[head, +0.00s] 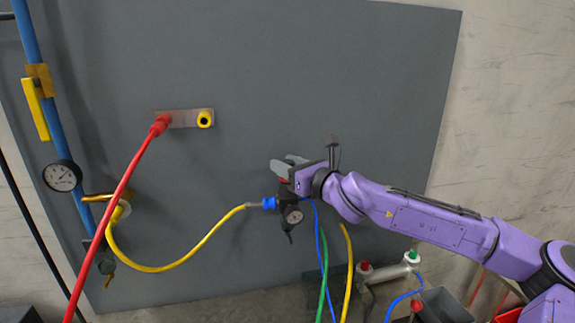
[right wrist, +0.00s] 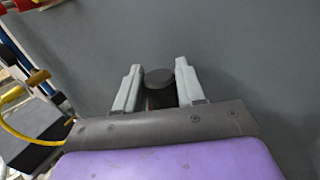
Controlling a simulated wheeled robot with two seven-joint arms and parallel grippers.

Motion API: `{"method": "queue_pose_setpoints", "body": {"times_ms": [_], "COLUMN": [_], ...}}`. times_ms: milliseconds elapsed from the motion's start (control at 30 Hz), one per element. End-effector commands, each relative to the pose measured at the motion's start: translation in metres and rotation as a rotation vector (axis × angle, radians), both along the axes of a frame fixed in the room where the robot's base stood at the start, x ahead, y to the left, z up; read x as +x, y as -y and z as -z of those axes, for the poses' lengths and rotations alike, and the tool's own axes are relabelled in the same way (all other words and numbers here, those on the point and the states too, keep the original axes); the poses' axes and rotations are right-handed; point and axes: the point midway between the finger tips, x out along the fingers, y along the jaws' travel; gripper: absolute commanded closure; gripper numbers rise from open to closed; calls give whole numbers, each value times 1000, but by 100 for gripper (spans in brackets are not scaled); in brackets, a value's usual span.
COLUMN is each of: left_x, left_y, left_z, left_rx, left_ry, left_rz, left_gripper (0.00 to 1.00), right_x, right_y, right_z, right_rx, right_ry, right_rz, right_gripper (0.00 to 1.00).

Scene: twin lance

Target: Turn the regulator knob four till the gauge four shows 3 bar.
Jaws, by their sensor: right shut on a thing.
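My right gripper (head: 284,164) is at the regulator on the grey panel, its grey fingers closed around the top of it. In the right wrist view the dark round regulator knob (right wrist: 159,77) sits between the two fingers of the gripper (right wrist: 160,84). The small round gauge (head: 293,216) is on the regulator body, just below the gripper. Its needle is too small to read, and no number label can be made out. The gripper largely hides the knob in the head view. My left gripper is not in view.
A yellow hose (head: 190,255) joins the regulator's left side at a blue fitting (head: 269,203). A red hose (head: 118,195) runs to a wall plate (head: 187,118). A larger gauge (head: 62,176) is on the blue pipe (head: 60,130). Hoses hang below the regulator.

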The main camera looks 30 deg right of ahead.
Motion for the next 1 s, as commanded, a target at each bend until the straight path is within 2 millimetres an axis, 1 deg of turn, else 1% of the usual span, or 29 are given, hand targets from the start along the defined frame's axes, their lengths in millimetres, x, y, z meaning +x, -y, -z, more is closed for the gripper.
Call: {"method": "queue_pose_setpoints", "body": {"times_ms": [433,467,500,767,833,933,1000], "left_x": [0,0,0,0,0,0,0], "left_y": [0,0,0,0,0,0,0], "left_z": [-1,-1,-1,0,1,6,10], "left_rx": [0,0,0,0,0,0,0], "left_ry": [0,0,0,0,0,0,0], "left_rz": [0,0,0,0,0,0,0], "left_gripper": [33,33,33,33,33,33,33], "right_x": [0,0,0,0,-4,-20,-36], "right_y": [0,0,0,0,2,6,10], "right_z": [0,0,0,0,1,1,1], "right_rx": [-1,-1,-1,-1,0,4,5], "right_ry": [0,0,0,0,1,3,5], "right_rz": [-11,-11,-11,-11,-10,-9,-8], "right_gripper": [92,52,42,42,42,42,42]}}
